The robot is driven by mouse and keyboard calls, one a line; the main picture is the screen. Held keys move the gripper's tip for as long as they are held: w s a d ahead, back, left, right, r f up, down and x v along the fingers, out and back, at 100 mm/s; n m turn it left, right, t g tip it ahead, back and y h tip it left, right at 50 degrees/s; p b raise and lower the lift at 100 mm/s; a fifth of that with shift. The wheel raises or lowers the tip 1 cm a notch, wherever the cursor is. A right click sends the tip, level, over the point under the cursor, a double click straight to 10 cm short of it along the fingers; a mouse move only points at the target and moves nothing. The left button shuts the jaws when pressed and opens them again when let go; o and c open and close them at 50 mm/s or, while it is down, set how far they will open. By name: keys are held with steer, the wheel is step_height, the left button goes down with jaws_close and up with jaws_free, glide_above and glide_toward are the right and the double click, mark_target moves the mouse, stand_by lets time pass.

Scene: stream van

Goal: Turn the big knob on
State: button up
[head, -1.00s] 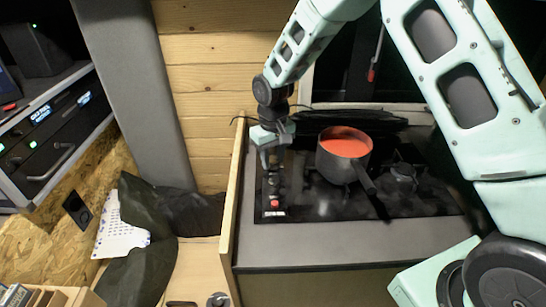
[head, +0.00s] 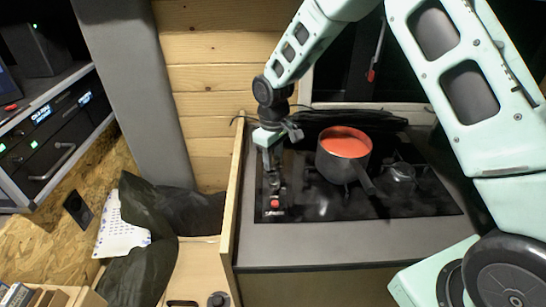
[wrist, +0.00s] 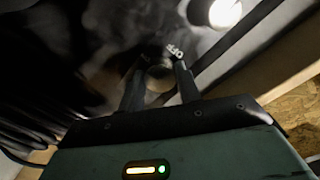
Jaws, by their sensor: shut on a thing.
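The black cooktop (head: 325,205) has a control strip along its left edge. My gripper (head: 271,172) points down at this strip, behind a small red button or knob (head: 275,203). White lettering shows beside the right fingertip. In the head view the held knob is mostly hidden by the fingers, and I cannot read its setting.
A dark pot (head: 340,167) with red contents stands on the cooktop to the right, its handle pointing toward the front. A wooden panel (head: 236,195) rises close along the left side. The grey counter (head: 340,244) in front is clear.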

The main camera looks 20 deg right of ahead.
mark_target(273, 159)
steer(key=o, duration=1)
steer(key=shift+c, duration=0.2)
step_height(273, 159, up, 18)
steer(key=b, duration=0.2)
steer(key=shift+f, duration=0.25)
steer(key=s+a+f+n, duration=0.1)
steer(key=s+a, duration=0.3)
steer(key=s, duration=0.5)
steer(key=s+a, duration=0.4)
steer(key=s, duration=0.5)
steer(key=s+f, duration=0.2)
steer(key=s, duration=0.6)
steer(key=s+d+f, duration=0.1)
steer(key=s+f, duration=0.1)
steer(key=s, duration=0.5)
steer(key=shift+s+d+y, duration=0.25)
steer(key=shift+s+y, duration=0.05)
steer(key=shift+s, duration=0.05)
